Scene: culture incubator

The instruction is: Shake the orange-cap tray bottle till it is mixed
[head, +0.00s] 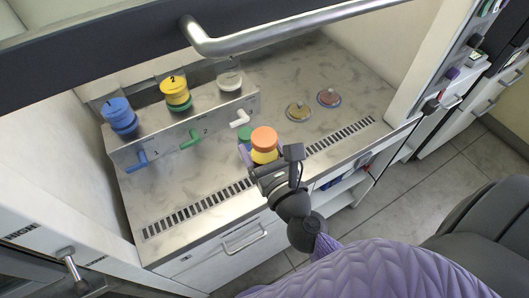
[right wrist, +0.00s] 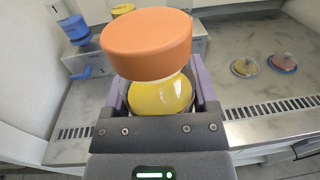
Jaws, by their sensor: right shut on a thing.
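The orange-cap bottle has a wide orange cap (head: 264,137) and a yellow body (head: 264,156). In the head view it is above the front part of the marbled work surface. My right gripper (head: 262,168) is shut on its yellow body. In the right wrist view the bottle (right wrist: 162,97) stands between the purple fingers, with its orange cap (right wrist: 147,42) tilted towards the upper left. The gripper hides its lower part, and I cannot tell how far its base is from the surface. My left gripper is not in view.
A metal rack (head: 183,131) at the back left has blue, yellow and white containers above blue, green and white taps. A green item (head: 244,136) shows partly behind the bottle. Two round dishes (head: 298,112) (head: 329,97) lie right. A raised sash handle (head: 290,30) crosses the top.

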